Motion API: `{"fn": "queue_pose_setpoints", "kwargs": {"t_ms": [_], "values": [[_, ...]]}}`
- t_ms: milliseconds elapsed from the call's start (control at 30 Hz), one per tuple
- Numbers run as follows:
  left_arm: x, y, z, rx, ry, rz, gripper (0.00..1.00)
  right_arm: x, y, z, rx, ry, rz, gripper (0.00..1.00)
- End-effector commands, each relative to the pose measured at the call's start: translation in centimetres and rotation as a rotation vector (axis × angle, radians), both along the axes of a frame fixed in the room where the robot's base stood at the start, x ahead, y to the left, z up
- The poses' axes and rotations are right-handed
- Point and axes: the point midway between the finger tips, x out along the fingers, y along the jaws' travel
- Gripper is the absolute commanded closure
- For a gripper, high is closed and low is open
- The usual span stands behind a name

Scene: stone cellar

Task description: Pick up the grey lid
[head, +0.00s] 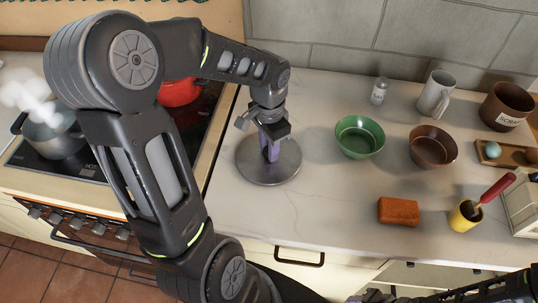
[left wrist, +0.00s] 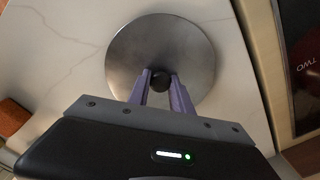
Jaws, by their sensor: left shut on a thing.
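The grey lid (head: 254,174) is a round metal disc at the left end of the white counter, beside the stove. It also shows in the left wrist view (left wrist: 160,42), with a dark round knob (left wrist: 160,81) at its middle. My left gripper (head: 272,152) is over the lid, pointing down. In the left wrist view its purple fingers (left wrist: 161,84) are closed on the knob from both sides. I cannot tell whether the lid rests on the counter or is just above it. My right gripper is not clearly in view; only dark arm parts show at the bottom right.
A steaming pot (head: 55,135) and a red pot (head: 180,91) stand on the stove at the left. A green bowl (head: 359,137), a brown bowl (head: 432,147), an orange-brown block (head: 398,212) and a yellow cup (head: 465,215) are right of the lid. The counter's front middle is clear.

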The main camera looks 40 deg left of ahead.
Motion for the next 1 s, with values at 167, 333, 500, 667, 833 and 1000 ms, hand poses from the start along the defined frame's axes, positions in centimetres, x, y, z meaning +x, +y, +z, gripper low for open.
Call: {"fn": "queue_pose_setpoints", "kwargs": {"t_ms": [167, 333, 500, 667, 833, 1000], "values": [[0.0, 0.0, 0.0, 0.0, 0.0, 0.0, 1.0, 0.0, 0.0, 0.0, 0.0, 0.0, 0.0, 0.64], [0.0, 0.0, 0.0, 0.0, 0.0, 0.0, 1.0, 0.0, 0.0, 0.0, 0.0, 0.0, 0.0, 0.64], [0.1, 0.0, 0.3, 0.001, -0.001, 0.0, 1.0, 0.0, 0.0, -0.1, 0.0, 0.0, 0.0, 0.64], [0.1, 0.1, 1.9, 0.002, -0.004, 0.001, 1.0, 0.0, 0.0, -0.3, 0.001, -0.001, 0.0, 0.64], [0.1, 0.0, 5.1, 0.002, -0.006, 0.0, 1.0, 0.1, 0.0, -0.7, 0.002, -0.003, 0.0, 0.64], [0.1, 0.0, 8.2, 0.002, -0.005, 0.0, 1.0, 0.1, 0.1, -1.0, 0.002, -0.004, 0.001, 0.64]]}}
